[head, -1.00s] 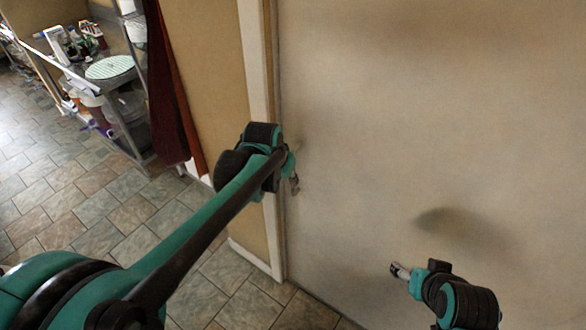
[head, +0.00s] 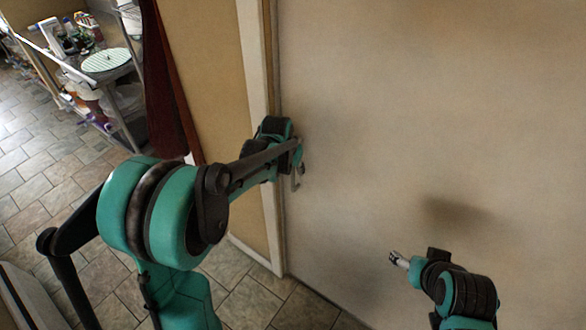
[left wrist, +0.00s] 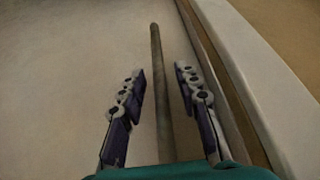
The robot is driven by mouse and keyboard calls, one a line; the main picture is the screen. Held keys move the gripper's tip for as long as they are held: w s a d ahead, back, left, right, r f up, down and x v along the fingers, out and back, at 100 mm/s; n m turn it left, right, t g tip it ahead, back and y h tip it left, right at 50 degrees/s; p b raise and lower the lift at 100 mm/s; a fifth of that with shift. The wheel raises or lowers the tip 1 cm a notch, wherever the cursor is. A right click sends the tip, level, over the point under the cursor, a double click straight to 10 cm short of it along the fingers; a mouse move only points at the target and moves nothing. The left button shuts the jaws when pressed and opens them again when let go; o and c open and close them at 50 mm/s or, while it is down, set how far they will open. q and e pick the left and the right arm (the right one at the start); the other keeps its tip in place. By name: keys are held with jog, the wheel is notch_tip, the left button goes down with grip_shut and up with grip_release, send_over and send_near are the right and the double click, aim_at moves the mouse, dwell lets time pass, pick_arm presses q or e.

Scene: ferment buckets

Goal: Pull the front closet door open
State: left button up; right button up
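The closet door (head: 430,110) is a large pale panel that fills the right of the head view and looks shut against its white frame (head: 256,90). Its handle, a long thin bar (left wrist: 157,75), runs between the fingers of my left gripper (left wrist: 160,88) in the left wrist view. Gaps show on both sides of the bar, so the gripper is open around it or just above it. In the head view my left gripper (head: 297,178) is at the door's left edge, partly hidden by the arm. My right gripper (head: 398,259) is in front of the door's lower part, holding nothing visible.
A tan wall (head: 208,75) and a dark red hanging (head: 165,100) stand left of the door frame. A metal cart (head: 125,120) with several items is at the upper left. The tiled floor (head: 60,165) between is clear.

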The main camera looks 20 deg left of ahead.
pick_arm(q)
grip_shut()
jog(key=shift+d, duration=0.1)
